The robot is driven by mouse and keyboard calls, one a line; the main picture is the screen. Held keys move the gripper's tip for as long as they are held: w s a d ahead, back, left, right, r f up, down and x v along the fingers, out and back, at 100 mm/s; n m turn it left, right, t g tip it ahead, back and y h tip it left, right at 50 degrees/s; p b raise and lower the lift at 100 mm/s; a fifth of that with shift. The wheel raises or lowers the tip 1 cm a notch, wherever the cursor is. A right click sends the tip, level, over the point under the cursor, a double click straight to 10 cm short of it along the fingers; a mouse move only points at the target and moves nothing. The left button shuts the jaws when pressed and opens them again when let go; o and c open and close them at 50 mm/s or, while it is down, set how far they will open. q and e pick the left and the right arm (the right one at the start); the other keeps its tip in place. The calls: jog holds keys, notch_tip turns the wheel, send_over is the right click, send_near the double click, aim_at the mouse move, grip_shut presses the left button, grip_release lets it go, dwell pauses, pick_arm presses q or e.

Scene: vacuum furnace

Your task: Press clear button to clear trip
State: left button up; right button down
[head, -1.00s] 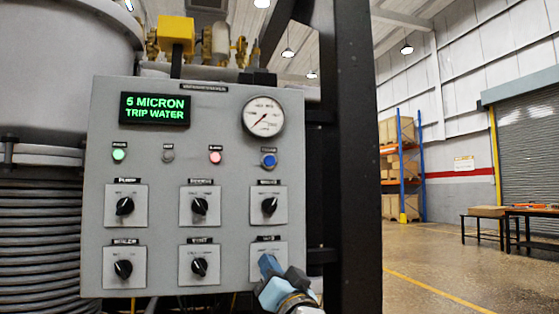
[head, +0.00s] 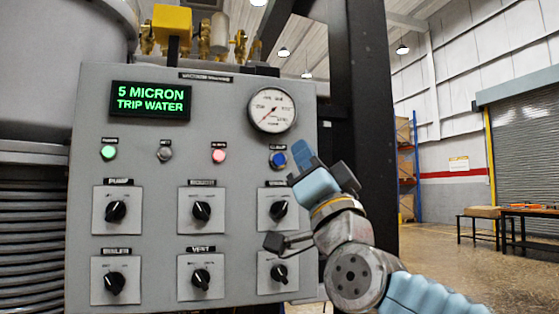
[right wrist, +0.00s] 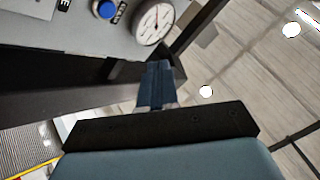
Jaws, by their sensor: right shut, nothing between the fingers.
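A grey control panel (head: 140,250) fills the left and middle of the head view. Its blue button (head: 277,159) sits at the upper right below the gauge; the button also shows in the right wrist view (right wrist: 105,9). The green display (head: 150,101) reads "5 MICRON TRIP WATER". My right gripper (head: 303,153) is shut and empty, its fingertips just right of the blue button in the picture. In the right wrist view the fingers (right wrist: 157,80) point up below the gauge, apart from the button. My left gripper is not in view.
A round gauge (head: 272,110) is above the button. A green lamp (head: 108,152), a grey button (head: 165,154) and a red lamp (head: 218,156) share its row. Several black rotary knobs (head: 201,211) sit below. A dark post (head: 360,120) stands right of the panel.

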aim_at(279, 160)
jog(key=shift+w+a+p, duration=0.45)
jog(key=shift+w+p, duration=0.3)
jog(key=shift+w, duration=0.65)
jog(key=shift+w+a+p, duration=0.45)
jog(key=shift+w+p, duration=0.35)
jog(key=shift+w, duration=0.6)
jog(key=shift+w+a+p, duration=0.45)
jog(key=shift+w+p, duration=0.3)
jog(key=shift+w, duration=0.65)
jog(key=shift+w, duration=0.1)
jog(key=shift+w+a, duration=0.15)
jog(key=shift+w, duration=0.15)
jog(key=shift+w+a, duration=0.1)
jog(key=shift+w, duration=0.25)
jog(key=shift+s, duration=0.1)
jog(key=shift+s+f+b, duration=0.15)
jog(key=shift+s+b, duration=0.2)
jog(key=shift+b, duration=0.1)
jog(key=shift+s+d, duration=0.2)
jog(key=shift+s, duration=0.1)
